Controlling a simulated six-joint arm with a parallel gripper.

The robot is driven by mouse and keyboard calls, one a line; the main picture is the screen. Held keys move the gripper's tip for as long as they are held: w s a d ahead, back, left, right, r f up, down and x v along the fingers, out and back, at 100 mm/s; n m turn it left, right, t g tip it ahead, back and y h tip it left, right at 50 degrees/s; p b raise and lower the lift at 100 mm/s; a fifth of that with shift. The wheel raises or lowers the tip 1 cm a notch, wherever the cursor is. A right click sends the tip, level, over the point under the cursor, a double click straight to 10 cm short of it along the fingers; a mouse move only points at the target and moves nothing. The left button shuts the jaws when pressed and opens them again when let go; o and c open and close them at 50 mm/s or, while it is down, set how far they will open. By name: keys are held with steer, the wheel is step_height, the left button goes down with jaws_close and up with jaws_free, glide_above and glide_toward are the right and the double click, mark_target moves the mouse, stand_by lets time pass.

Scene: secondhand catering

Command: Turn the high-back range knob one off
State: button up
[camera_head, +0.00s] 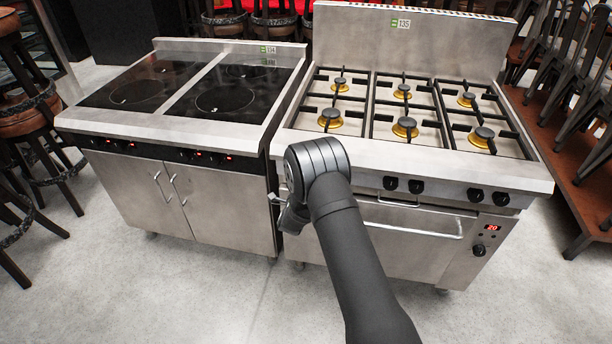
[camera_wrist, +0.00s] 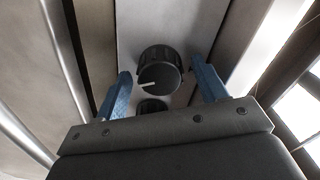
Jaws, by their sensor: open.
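The high-back range (camera_head: 410,40) stands at the right in the head view, a steel gas range with a tall back panel. Several black knobs (camera_head: 390,183) show along its front; my arm covers the left part of that front. In the wrist view a black ribbed knob (camera_wrist: 160,70) faces me, its white pointer line toward the left and slightly down. My gripper (camera_wrist: 162,68) is open, one blue finger on each side of this knob, with gaps visible on both sides. The fingertips are hidden in the head view. I cannot tell which numbered knob this is.
A second black knob (camera_wrist: 151,106) shows just below the first in the wrist view. The oven handle (camera_head: 415,230) runs across the range's front. An induction range (camera_head: 190,100) stands close at the left.

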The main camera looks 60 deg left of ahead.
steer(key=shift+w+a, duration=0.1)
steer(key=c, duration=1)
steer(key=shift+n, duration=15.5)
